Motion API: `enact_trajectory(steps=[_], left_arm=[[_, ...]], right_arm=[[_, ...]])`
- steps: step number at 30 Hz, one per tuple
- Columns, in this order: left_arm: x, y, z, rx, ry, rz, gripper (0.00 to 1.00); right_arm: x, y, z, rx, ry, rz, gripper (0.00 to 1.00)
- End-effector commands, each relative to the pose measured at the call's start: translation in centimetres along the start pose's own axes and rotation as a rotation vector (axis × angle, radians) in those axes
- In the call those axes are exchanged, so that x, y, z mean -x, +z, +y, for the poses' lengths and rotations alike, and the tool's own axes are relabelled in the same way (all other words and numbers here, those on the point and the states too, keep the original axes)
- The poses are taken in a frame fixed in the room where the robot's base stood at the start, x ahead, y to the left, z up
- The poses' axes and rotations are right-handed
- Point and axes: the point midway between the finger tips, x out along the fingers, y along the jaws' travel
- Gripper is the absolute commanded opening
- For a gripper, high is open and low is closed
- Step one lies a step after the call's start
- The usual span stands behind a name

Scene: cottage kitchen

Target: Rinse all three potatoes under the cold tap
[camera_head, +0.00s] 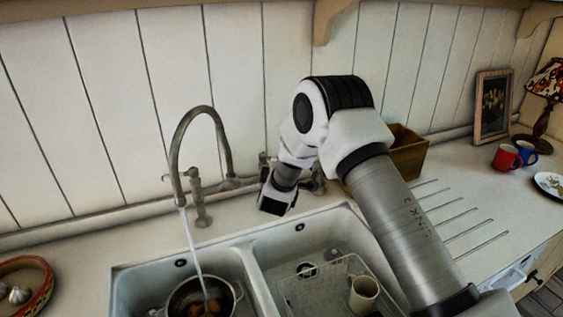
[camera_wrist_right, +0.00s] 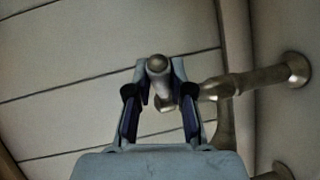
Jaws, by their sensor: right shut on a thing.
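The tap (camera_head: 183,130) is a tall curved metal spout behind the sink. In the right wrist view my right gripper (camera_wrist_right: 160,80) is shut on a round-ended metal tap handle (camera_wrist_right: 157,64). My left gripper is not in view.
A wire rack with a cream mug (camera_head: 364,293) stands in the right basin. A wooden box (camera_head: 408,156) stands behind my right arm. A red mug (camera_head: 507,157), blue mug and plate are at the right. A bowl with garlic (camera_head: 40,285) is at the left.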

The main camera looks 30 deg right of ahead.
Motion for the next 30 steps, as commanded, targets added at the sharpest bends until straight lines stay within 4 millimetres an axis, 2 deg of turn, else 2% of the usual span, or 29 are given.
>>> enact_trajectory(steps=[4,5,6,7,15,19,23,30], left_arm=[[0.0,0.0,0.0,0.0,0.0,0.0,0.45],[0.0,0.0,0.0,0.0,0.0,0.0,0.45],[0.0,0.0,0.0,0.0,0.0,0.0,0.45],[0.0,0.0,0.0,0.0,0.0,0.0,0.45],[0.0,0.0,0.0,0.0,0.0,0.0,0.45],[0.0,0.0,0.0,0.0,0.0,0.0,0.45],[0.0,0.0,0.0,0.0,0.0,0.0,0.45],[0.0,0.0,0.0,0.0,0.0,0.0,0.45]], right_arm=[[-0.1,-0.2,0.5,-0.006,0.01,0.003,0.0],[-0.1,-0.2,0.5,-0.006,0.01,0.003,0.28],[-0.1,-0.2,0.5,-0.006,0.01,0.003,0.42],[-0.1,-0.1,0.4,-0.005,0.009,0.003,0.47],[0.0,-0.1,0.2,-0.002,0.004,0.002,0.47],[1.0,-0.1,0.1,-0.001,0.002,0.002,0.47],[3.7,-0.2,0.1,0.002,0.001,0.004,0.47],[9.7,-0.3,0.1,0.003,0.003,0.005,0.47]])
